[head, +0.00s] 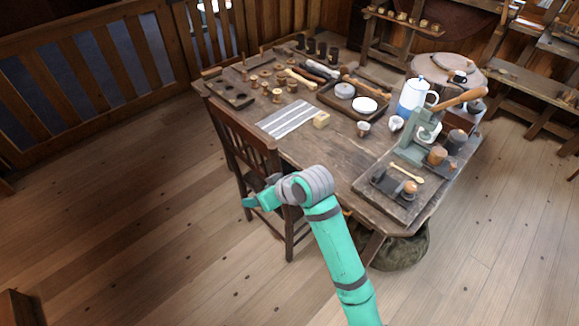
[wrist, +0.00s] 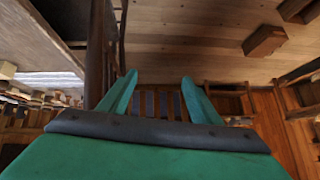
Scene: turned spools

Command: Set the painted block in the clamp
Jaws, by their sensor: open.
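A small pale block (head: 321,119) sits on the table beside the striped cloth; I cannot tell whether it is the painted block. A pale block edge (wrist: 7,70) also shows at the left of the wrist view. A grey-green device with a long wooden handle, which looks like the clamp (head: 410,148), stands on the table's right part. I cannot make out its jaws. My gripper (head: 255,201) is in front of the table by the chair, away from both. In the wrist view my gripper (wrist: 158,85) is open, with nothing between its fingers.
A wooden chair (head: 243,145) stands at the table's left edge, close to my gripper. The table (head: 345,145) holds spools, a dark tray (head: 325,94), a white-blue pot (head: 412,97) and a board (head: 383,193) with small tools. Striped cloth (head: 285,119) lies near the front. Open floor is at left.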

